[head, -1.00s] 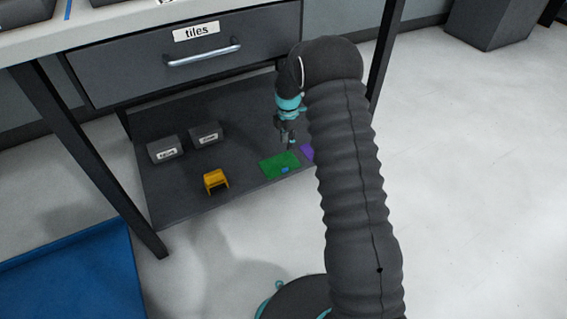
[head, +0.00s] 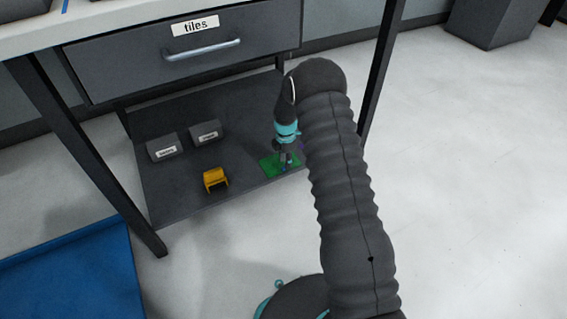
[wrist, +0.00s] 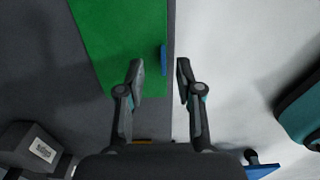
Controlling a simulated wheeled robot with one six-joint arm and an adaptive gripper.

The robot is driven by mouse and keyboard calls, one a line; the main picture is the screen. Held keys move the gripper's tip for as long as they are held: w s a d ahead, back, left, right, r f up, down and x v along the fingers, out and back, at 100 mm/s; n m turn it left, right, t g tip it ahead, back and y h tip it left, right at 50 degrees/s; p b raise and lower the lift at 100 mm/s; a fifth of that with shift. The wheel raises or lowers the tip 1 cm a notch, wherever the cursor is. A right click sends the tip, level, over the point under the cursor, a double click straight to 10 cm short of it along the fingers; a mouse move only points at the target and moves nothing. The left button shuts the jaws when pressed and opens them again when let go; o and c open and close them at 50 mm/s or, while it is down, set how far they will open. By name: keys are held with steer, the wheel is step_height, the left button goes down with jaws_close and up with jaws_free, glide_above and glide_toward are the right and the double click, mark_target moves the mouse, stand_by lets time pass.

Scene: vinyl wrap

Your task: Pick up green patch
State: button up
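The green patch (head: 269,168) lies flat on the dark lower shelf near its front right edge. It also shows in the wrist view (wrist: 120,40), with a small blue piece (wrist: 163,59) at its edge by the shelf's rim. My gripper (head: 284,167) is low over the patch in the head view and hides part of it. In the wrist view my gripper (wrist: 160,68) is open, with a gap between its fingers. The left finger overlaps the patch and the right finger is over the pale floor beyond the shelf edge. The blue piece appears just ahead of the gap.
A yellow bracket-like object (head: 215,179) stands on the shelf left of the patch. Two grey labelled boxes (head: 165,148) (head: 206,133) stand farther left. The tiles drawer (head: 185,50) is above the shelf. A table leg (head: 380,75) rises at right. A blue mat (head: 75,275) lies at lower left.

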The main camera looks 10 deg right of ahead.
step_height(320, 180, down, 3)
steer(key=shift+r, duration=0.15)
jaws_close()
steer(key=shift+r, duration=0.1)
